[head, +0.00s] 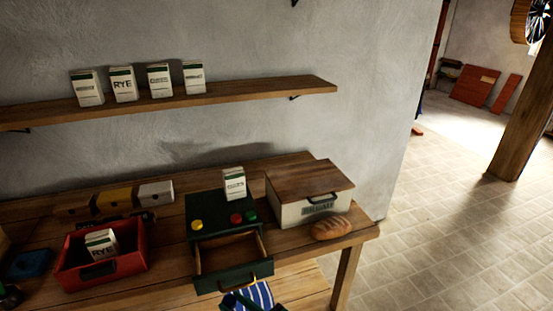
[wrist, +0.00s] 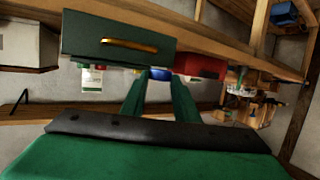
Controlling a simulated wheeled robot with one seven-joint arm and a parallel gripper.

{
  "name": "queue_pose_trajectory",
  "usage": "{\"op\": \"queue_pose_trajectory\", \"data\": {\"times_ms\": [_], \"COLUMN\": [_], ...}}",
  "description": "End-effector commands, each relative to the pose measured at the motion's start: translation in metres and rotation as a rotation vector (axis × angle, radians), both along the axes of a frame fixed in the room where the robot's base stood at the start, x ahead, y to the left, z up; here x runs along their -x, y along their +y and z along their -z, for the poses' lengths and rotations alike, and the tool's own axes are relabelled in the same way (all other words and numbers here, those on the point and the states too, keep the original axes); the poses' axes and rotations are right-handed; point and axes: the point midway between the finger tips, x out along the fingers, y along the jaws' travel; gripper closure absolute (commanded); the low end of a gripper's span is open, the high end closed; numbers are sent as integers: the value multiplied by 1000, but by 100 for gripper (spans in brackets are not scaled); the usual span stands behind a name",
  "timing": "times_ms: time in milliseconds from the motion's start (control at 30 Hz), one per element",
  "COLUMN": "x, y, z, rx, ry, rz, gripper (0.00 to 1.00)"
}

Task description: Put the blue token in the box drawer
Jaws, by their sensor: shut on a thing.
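The dark green box (head: 208,208) stands on the bench in the head view. Its drawer (head: 232,252) is pulled open and looks empty inside. In the wrist view the drawer front (wrist: 95,38) with its brass handle (wrist: 130,45) is close ahead. My gripper (wrist: 159,78) is shut on the blue token (wrist: 158,73), which shows between the green fingertips. In the head view only a small part of my gripper shows at the bottom edge, in front of the drawer. The blue token cannot be made out there.
On the box top are a yellow token (head: 196,224) and a red token (head: 236,218). A red crate (head: 133,262) holding a rye packet stands left. A white bin (head: 290,212) and a bread loaf (head: 332,228) are right. A striped cloth (head: 262,292) is below the drawer.

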Motion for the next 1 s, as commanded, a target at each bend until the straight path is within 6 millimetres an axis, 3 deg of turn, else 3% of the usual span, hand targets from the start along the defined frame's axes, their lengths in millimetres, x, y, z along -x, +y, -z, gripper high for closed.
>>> {"op": "queue_pose_trajectory", "data": {"times_ms": [1000], "x": [-10], "y": [-75], "z": [246], "rx": [2], "ry": [4], "rz": [572], "gripper": [93]}}
